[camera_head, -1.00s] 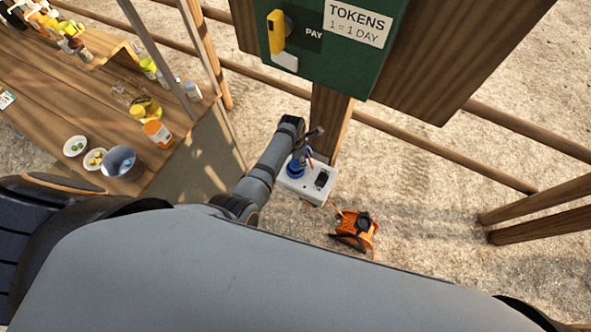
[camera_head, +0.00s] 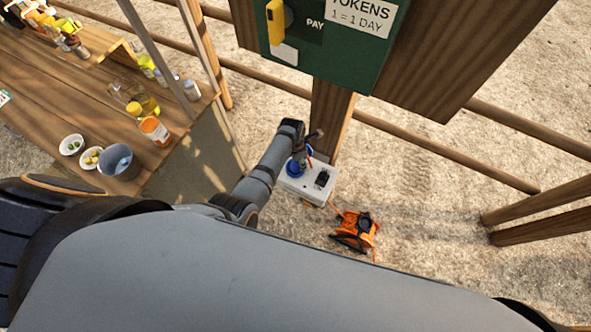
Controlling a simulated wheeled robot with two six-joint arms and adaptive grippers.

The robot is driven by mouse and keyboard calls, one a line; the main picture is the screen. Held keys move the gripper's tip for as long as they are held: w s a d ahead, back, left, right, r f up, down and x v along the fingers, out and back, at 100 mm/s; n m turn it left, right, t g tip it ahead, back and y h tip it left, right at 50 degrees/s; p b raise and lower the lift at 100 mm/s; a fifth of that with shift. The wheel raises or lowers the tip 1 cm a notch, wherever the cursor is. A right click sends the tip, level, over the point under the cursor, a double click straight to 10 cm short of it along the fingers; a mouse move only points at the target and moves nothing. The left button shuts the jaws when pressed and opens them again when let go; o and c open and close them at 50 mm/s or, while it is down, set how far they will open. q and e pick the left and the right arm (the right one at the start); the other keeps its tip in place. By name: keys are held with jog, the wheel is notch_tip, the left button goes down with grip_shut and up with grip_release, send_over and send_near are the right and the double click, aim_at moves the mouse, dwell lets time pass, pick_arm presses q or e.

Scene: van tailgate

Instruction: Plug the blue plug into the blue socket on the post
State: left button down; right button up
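A pale box (camera_head: 296,184) is fixed low on the wooden post (camera_head: 331,113). A round blue socket (camera_head: 295,169) is on its left part, and a dark square fitting (camera_head: 322,178) is on its right. My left gripper (camera_head: 307,146) is just above the blue socket, with dark parts and a small blue piece, apparently the blue plug (camera_head: 310,153), close by. The fingers are too small and partly covered to show whether they are shut on it. I cannot tell whether plug and socket touch. My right gripper is not in view.
An orange cable reel (camera_head: 356,231) lies on the sandy ground, with an orange cable rising to the box. A green token machine (camera_head: 330,45) is on the post above. A wooden counter (camera_head: 60,110) with bottles, bowls and a bucket is at the left. Rails run behind.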

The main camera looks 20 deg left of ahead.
pick_arm(q)
jog(key=shift+f, duration=0.35)
jog(key=c, duration=0.7)
grip_release()
